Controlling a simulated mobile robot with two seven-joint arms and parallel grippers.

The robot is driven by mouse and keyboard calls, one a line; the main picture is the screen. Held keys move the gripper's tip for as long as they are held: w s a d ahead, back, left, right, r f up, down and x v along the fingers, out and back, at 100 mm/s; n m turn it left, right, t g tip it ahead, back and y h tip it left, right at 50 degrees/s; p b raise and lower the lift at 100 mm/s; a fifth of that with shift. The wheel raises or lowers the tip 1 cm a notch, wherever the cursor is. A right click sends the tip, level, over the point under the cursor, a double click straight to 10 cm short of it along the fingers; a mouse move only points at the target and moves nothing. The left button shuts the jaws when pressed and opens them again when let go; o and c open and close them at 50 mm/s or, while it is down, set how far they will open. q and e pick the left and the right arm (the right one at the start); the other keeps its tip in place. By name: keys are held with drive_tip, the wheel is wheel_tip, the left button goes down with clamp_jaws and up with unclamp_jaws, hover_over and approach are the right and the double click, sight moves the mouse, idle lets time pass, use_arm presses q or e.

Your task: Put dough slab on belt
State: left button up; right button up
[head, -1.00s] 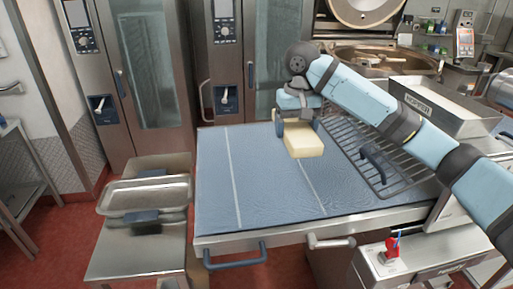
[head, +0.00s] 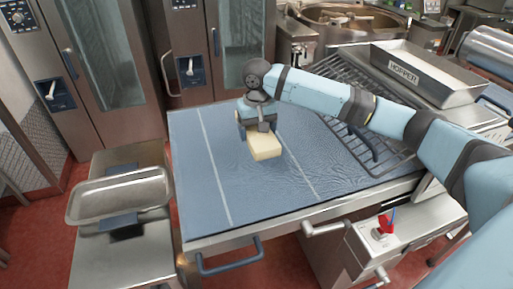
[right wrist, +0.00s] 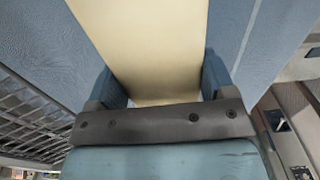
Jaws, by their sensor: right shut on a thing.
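The dough slab (head: 266,147) is a pale yellow block over the blue belt (head: 212,165), near its far middle, between the two white lines. My right gripper (head: 259,130) is shut on the slab from its far side. In the right wrist view the slab (right wrist: 145,40) lies between the two blue fingers (right wrist: 158,92), with belt surface on both sides. I cannot tell whether the slab touches the belt or hangs just above it. My left gripper is not in view.
A wire guard (head: 362,110) with a handle covers the belt's right part, under my right arm. A hopper (head: 425,75) stands behind it. A metal tray (head: 120,196) sits on a stand left of the belt. The belt's left and near parts are clear.

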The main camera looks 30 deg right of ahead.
sight(257, 133)
wheel_tip(257, 133, down, 3)
drive_tip(key=shift+f, duration=0.15)
wheel_tip(257, 133, down, 4)
drive_tip(key=shift+r+p, duration=0.15)
drive_tip(key=shift+p, duration=0.4)
drive_tip(key=shift+f, duration=0.35)
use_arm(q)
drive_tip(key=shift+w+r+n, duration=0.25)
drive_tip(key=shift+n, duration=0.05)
use_arm(e)
drive_tip(key=shift+f, duration=0.15)
